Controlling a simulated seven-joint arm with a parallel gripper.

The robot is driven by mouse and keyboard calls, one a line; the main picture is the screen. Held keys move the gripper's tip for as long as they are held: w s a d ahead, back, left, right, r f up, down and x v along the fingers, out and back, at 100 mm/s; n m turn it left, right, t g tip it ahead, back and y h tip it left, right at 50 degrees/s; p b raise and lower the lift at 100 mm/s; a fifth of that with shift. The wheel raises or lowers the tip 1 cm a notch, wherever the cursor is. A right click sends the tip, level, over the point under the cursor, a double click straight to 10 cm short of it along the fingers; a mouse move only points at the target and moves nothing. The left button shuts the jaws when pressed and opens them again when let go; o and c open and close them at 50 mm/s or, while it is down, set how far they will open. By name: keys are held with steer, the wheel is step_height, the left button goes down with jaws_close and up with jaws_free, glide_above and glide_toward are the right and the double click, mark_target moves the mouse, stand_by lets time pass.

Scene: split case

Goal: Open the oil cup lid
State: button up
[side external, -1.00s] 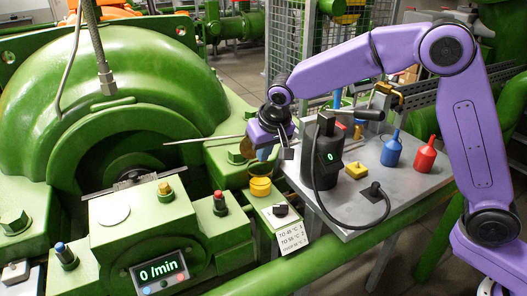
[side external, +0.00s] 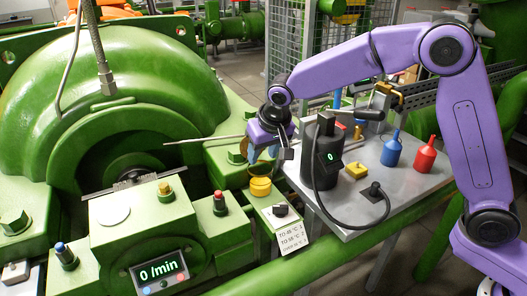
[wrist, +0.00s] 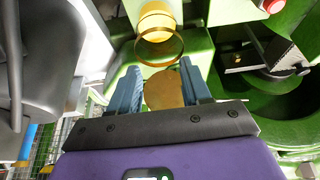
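The oil cup (side external: 260,187) is a small yellow cylinder on the green machine's edge, below my gripper in the side view. In the wrist view its yellow body (wrist: 155,22) is at the top, with a thin amber ring (wrist: 159,63) in front. A tan-gold disc (wrist: 163,90), which looks like the lid, shows between the blue fingers; I cannot tell if it is attached to the ring. My gripper (wrist: 162,70) has its fingers apart, one on each side of the disc, with no clear grip on it. It also shows in the side view (side external: 262,157), above the cup.
A black device (side external: 322,160) with a cable stands on the grey table (side external: 350,215) right of my gripper. Blue (side external: 391,150) and red (side external: 425,155) bottles stand further right. A thin rod (side external: 205,139) lies left of my gripper. A red button (side external: 219,202) is near the cup.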

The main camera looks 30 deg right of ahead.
steer(key=v, duration=1.7)
steer(key=shift+s+r, duration=0.15)
steer(key=s+d+f+n+g, duration=0.1)
steer(key=s+d+f+n, duration=0.3)
steer(key=s, duration=0.6)
steer(key=s+d+f+n+g, duration=0.1)
steer(key=s+d+f+n, duration=0.3)
steer(key=s, duration=0.7)
steer(key=s+d+f+n+g, duration=0.2)
steer(key=s+d+f+n, duration=0.2)
steer(key=s+d+f, duration=0.4)
steer(key=s+d, duration=0.1)
steer(key=s, duration=0.1)
steer(key=shift+s+d+n, duration=0.3)
steer(key=shift+s+d, duration=0.05)
steer(key=shift+s, duration=0.05)
